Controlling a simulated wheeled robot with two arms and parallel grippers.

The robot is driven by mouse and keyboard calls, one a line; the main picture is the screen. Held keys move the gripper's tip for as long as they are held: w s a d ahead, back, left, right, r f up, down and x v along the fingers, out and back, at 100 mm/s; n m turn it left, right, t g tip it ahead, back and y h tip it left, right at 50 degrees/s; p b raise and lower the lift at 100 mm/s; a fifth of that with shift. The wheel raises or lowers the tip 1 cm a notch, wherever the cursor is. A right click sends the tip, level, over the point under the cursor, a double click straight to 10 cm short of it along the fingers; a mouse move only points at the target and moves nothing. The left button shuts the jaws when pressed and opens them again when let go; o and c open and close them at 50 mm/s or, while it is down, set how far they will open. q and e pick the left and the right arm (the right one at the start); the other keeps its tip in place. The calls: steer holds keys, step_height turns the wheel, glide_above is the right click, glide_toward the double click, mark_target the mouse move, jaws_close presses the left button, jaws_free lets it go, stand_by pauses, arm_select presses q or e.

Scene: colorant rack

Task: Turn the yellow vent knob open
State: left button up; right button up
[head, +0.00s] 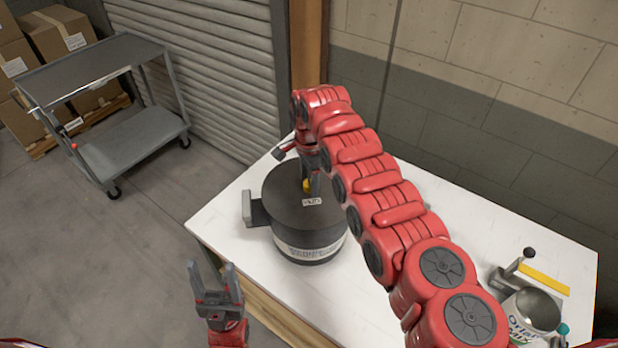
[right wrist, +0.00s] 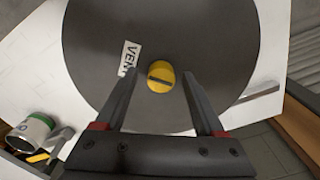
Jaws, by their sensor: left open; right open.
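The yellow vent knob (right wrist: 161,77) sits on the dark lid of a round black container (head: 276,205), beside a white VENT label (right wrist: 130,57). A dark slot runs across the knob in the right wrist view. My right gripper (right wrist: 160,95) is open, with its two fingers on either side of the knob; I cannot tell whether they touch it. In the head view the right gripper (head: 312,180) reaches down over the lid and partly hides the knob (head: 306,186). My left gripper (head: 212,275) is open and empty, left of the table's front edge.
The container stands on a white table (head: 225,222) and has a grey side handle (head: 254,209). An open can (head: 535,312), a yellow strip (head: 543,279) and a dark-handled tool (head: 512,267) are at the right. A grey cart (head: 135,150) stands far left.

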steer(key=shift+w, duration=0.1)
jaws_close()
